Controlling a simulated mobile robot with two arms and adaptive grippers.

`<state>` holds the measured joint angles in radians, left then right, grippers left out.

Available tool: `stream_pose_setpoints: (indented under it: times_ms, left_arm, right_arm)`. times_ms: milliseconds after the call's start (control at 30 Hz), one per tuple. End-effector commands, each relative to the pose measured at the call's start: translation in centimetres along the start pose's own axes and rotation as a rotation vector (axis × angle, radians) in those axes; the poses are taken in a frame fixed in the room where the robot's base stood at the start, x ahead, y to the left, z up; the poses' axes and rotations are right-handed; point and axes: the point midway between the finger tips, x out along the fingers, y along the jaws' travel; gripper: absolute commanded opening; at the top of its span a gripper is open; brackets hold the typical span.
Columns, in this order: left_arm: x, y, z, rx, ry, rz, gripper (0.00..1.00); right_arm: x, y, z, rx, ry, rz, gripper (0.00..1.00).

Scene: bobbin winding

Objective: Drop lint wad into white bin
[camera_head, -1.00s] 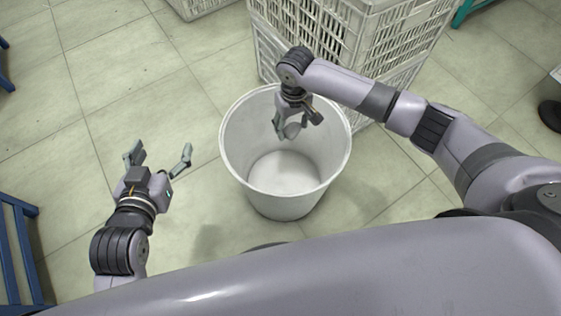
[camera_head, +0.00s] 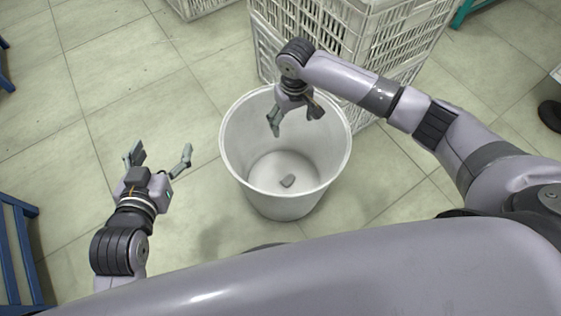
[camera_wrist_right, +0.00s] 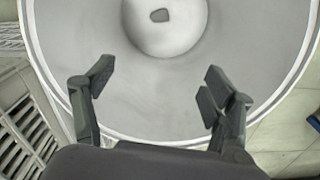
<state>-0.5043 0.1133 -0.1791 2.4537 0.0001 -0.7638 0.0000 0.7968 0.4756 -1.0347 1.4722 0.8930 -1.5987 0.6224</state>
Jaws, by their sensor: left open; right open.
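The white bin (camera_head: 237,150) stands upright on the tiled floor and fills most of the right wrist view (camera_wrist_right: 60,40). The lint wad (camera_head: 287,181) is a small grey lump inside the bin, on or close to its bottom. It also shows in the right wrist view (camera_wrist_right: 160,15). My right gripper (camera_head: 294,121) is over the bin's opening, open and empty, with the wad apart from it and below. In the right wrist view its fingers (camera_wrist_right: 155,80) are spread wide. My left gripper (camera_head: 162,158) is open and empty, left of the bin over bare floor.
White slatted crates (camera_head: 345,35) stand stacked just behind the bin, close to my right arm. Blue frame legs (camera_head: 22,245) are at the left edge. A green frame leg (camera_head: 465,10) is at the top right. The floor left of the bin is clear.

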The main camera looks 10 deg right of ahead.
Motion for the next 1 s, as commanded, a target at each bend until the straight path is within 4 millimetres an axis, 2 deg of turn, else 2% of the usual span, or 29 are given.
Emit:
stream_pose_setpoints:
  times_ms: [200,400,600,1000]
  left_arm:
    - [0.0,0.0,0.0,0.0,0.0,0.0,0.75]
    - [0.0,0.0,0.0,0.0,0.0,0.0,0.75]
    - [0.0,0.0,0.0,0.0,0.0,0.0,0.75]
    - [0.0,0.0,0.0,0.0,0.0,0.0,0.75]
  right_arm:
    - [-4.9,0.0,-0.1,-0.001,0.004,-0.001,0.77]
    - [-8.2,0.0,0.0,0.001,0.001,0.0,0.77]
    - [-9.5,0.0,0.0,0.0,0.0,0.002,0.77]
    - [-9.6,0.0,0.0,0.0,0.0,0.001,0.77]
